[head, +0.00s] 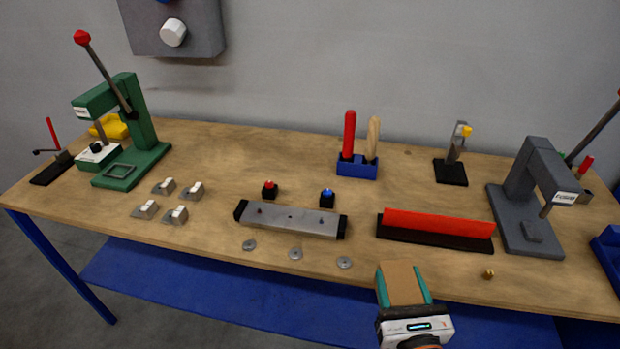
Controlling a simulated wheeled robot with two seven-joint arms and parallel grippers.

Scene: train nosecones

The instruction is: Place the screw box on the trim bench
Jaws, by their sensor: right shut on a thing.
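My right gripper (403,290) comes in at the bottom, right of the middle, with its teal fingers on either side of a small brown box. It is shut on this box, which I take to be the screw box (402,277). The box shows at the front edge of the wooden bench (300,265), the trim bench as I take it. I cannot tell whether the box touches the bench top. The gripper body hides the box's near end. My left gripper is not in view.
A red strip in a black base (435,228) lies just behind the box. A metal bar (290,218) and several washers (295,254) lie to its left, a brass piece (488,273) to its right. Green (135,150) and grey (520,195) presses stand at the sides.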

